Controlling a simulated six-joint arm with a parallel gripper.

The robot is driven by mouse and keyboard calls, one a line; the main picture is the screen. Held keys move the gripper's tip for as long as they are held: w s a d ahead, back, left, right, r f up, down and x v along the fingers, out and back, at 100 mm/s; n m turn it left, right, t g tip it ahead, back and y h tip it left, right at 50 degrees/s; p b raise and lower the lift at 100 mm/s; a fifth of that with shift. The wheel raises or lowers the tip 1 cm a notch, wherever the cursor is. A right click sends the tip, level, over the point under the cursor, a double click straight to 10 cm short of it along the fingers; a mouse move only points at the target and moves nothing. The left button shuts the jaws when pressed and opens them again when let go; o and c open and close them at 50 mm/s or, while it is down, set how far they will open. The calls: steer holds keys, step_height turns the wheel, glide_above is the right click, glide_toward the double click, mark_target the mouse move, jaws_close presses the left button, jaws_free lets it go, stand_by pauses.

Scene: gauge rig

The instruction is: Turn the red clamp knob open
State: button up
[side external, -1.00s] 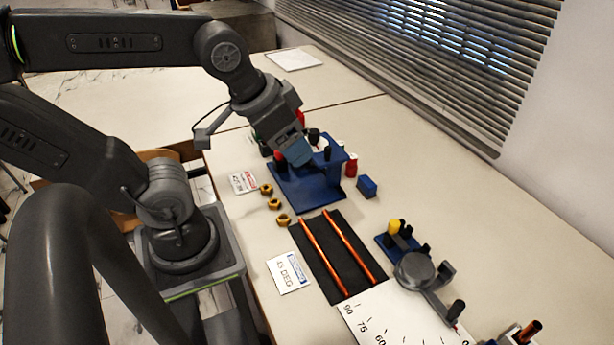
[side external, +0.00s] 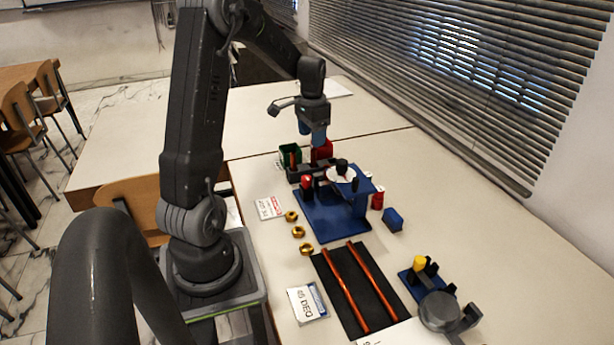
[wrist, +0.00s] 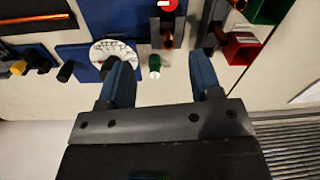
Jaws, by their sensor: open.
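The blue gauge fixture (side external: 325,218) stands on the table, with a round white dial (side external: 342,176) on its upright. A red knob (side external: 307,183) sits at the fixture's left edge near a dark bar. In the wrist view a red round part with a white mark (wrist: 168,4) shows at the top edge, cut off; it looks like the same knob. My gripper (side external: 312,134) is raised above and behind the fixture, apart from the knob. In the wrist view its blue fingers (wrist: 160,62) are spread and empty. I cannot tell how far the knob is turned.
A green bin (side external: 290,153) and a red bin (side external: 322,151) stand behind the fixture. A small green cylinder (wrist: 155,66) appears between the fingers, below them. Brass nuts (side external: 298,232), copper rods (side external: 345,290) on a black mat, and a blue block (side external: 393,219) lie nearer.

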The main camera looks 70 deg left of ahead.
mark_target(306, 177)
steer(key=f, duration=0.5)
steer(key=a+f, duration=0.1)
steer(key=f, duration=0.4)
steer(key=a+f, duration=0.1)
steer(key=f, duration=0.4)
steer(key=shift+s, duration=0.3)
steer(key=shift+c, duration=0.3)
steer(key=c, duration=0.9)
steer(key=shift+n, duration=0.4)
steer(key=n, duration=0.5)
steer(key=shift+a+n, duration=0.1)
steer(key=shift+n, duration=0.2)
steer(key=n, duration=0.5)
steer(key=shift+s, duration=0.1)
steer(key=shift+n+g, duration=0.3)
